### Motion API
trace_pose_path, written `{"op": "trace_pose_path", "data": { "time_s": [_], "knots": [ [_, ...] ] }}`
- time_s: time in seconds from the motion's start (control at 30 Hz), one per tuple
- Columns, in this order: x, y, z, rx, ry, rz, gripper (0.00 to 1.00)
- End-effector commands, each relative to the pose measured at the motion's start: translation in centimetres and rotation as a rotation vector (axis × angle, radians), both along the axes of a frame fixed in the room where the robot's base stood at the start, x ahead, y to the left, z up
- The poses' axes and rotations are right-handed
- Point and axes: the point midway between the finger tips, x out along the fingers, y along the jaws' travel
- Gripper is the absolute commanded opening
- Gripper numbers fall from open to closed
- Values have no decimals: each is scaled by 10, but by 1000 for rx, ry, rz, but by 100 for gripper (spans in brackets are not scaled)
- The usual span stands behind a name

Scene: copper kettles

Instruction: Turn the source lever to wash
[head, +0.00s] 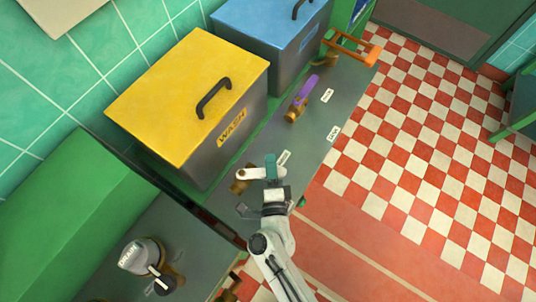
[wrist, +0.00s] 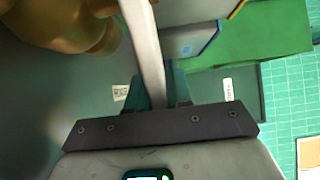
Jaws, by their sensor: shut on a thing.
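The white lever (head: 250,174), seemingly the source lever, sits on a brass valve body (head: 239,186) on the grey bench, in front of the yellow-lidded WASH tank (head: 190,95). It points right in the head view. My gripper (head: 271,167) has its teal fingers closed around the lever's free end. In the wrist view the pale lever (wrist: 148,45) runs down from the top edge between the teal fingers (wrist: 158,88). The brass body (wrist: 65,25) shows at the top left there. My fingers partly hide the lever's tip. A small label (head: 284,157) lies just beyond it.
A blue-lidded tank (head: 265,25) stands beyond the yellow one. A purple-handled valve (head: 300,97) and an orange handle (head: 350,48) sit farther along the bench. A dial with a black knob (head: 148,262) is at the lower left. The checkered floor (head: 430,150) is clear.

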Motion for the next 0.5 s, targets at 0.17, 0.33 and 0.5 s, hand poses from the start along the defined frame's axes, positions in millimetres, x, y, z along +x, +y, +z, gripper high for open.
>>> {"op": "trace_pose_path", "data": {
  "time_s": [0.17,0.33,0.5],
  "knots": [
    [-7,-3,-1,0,2,-85,0],
    [-10,-4,-1,0,1,-130,0],
    [-11,-4,-2,1,1,-147,0]
  ]
}}
